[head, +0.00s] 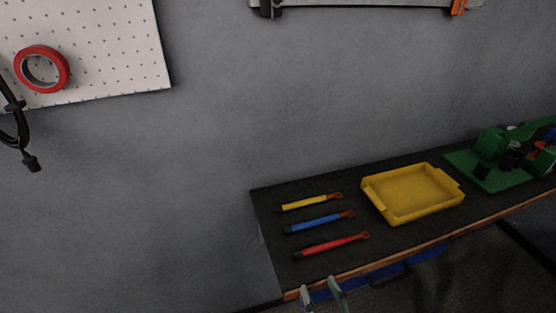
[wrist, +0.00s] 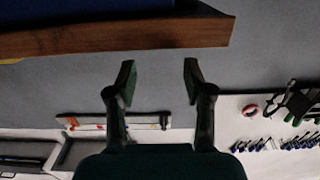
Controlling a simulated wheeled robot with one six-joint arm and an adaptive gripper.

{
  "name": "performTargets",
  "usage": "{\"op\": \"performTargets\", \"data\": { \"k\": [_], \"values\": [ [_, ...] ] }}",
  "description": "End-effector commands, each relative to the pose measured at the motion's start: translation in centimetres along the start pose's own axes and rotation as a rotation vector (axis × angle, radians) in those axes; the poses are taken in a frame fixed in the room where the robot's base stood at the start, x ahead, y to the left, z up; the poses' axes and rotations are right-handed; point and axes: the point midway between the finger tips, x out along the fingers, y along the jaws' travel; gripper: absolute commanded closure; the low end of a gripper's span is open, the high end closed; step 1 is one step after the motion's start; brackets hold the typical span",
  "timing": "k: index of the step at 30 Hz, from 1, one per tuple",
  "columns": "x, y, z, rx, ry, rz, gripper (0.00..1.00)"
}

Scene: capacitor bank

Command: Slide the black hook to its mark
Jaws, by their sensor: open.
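A pale rail (head: 365,4) runs along the top edge of the head view, cut off above. The black hook (head: 268,8) is at its left end and an orange hook (head: 458,6) is near its right end. In the wrist view, which looks upside down, the rail (wrist: 115,122) is small and far off, with the black hook (wrist: 163,120) at its right end. I cannot make out the mark clearly. My gripper (head: 322,292) is open and empty at the bottom of the head view, by the bench's front edge, far from the hook. Its fingers also show in the wrist view (wrist: 159,78).
A dark bench (head: 345,258) with a wooden edge holds yellow, blue and red tools, a yellow tray (head: 371,208) and a green device (head: 492,181). A white pegboard (head: 110,50) with red tape (head: 63,68) hangs left. The grey wall between is bare.

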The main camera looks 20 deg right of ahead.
Motion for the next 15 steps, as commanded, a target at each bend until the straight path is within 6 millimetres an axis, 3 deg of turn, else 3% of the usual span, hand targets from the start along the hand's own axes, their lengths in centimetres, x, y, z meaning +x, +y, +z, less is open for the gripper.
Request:
{"op": "performTargets", "data": {
  "k": [11,15],
  "values": [
    [3.8,0.0,-3.0,0.0,0.043,0.0,0.48],
    [6.3,0.0,-5.4,0.0,0.075,0.0,0.48]
  ]
}}
